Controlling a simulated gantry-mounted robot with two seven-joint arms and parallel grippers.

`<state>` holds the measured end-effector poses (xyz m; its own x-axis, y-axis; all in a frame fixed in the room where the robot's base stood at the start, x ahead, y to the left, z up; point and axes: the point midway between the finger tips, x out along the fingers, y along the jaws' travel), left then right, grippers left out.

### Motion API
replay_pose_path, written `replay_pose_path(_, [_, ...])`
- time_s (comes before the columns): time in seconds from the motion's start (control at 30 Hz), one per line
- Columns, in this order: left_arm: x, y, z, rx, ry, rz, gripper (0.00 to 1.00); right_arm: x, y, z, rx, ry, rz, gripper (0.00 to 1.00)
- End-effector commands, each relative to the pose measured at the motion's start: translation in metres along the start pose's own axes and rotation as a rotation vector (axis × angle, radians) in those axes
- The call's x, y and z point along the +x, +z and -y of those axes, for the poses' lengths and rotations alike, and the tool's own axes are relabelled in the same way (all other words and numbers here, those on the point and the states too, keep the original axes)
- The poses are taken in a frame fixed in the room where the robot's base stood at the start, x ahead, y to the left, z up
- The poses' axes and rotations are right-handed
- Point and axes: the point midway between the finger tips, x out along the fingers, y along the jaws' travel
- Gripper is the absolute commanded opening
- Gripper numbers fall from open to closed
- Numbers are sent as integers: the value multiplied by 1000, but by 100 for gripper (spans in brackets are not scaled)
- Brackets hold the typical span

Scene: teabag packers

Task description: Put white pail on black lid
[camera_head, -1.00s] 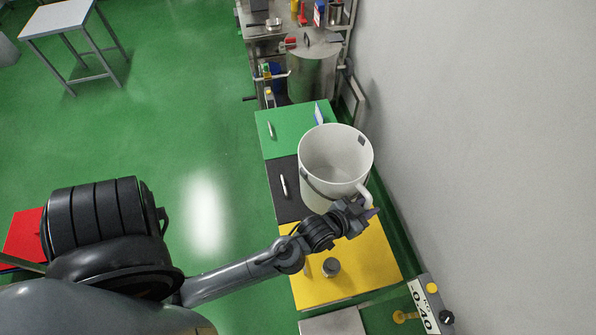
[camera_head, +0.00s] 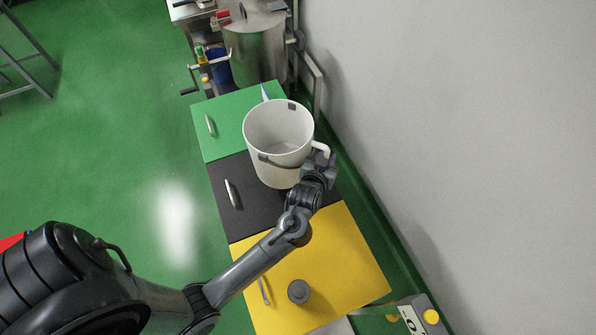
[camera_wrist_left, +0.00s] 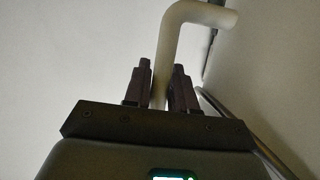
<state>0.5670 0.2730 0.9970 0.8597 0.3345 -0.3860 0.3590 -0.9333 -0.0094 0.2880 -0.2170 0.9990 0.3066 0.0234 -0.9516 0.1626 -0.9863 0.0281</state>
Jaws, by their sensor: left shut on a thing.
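The white pail (camera_head: 278,145) is upright, with its open top facing up and a side handle (camera_head: 322,150) toward the wall. My left gripper (camera_head: 322,164) is shut on this handle. In the left wrist view the pale bent handle (camera_wrist_left: 176,45) passes between my two dark fingers (camera_wrist_left: 162,85). The black lid (camera_head: 226,208) lies between a green lid and a yellow lid. The pail overlaps its right part in the head view and hides some of it. I cannot tell whether the pail's bottom touches the lid. My right gripper is not in view.
The green lid (camera_head: 215,108) is at the far end and the yellow lid (camera_head: 345,255) nearer. A small grey knob (camera_head: 299,291) stands on the yellow lid. A metal drum (camera_head: 257,48) stands beyond. A wall (camera_head: 480,130) bounds the right side; open green floor (camera_head: 110,130) lies left.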

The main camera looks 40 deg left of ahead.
Motion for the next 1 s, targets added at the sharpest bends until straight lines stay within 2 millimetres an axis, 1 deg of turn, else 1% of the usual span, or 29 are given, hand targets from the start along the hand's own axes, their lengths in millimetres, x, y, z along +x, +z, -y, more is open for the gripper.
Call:
replay_pose_path(0.2, [11, 25, 0, 2, -2, 1, 0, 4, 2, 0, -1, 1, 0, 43])
replay_pose_path(0.37, [17, 37, 0, 1, -2, -1, 0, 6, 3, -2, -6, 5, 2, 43])
replay_pose_path(0.63, [29, 66, 0, 1, -2, 0, 0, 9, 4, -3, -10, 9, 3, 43])
replay_pose_path(0.77, [31, 70, 0, 0, -1, -3, 0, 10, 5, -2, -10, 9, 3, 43])
replay_pose_path(1.0, [30, 70, -1, 0, -1, -3, 0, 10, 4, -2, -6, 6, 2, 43])
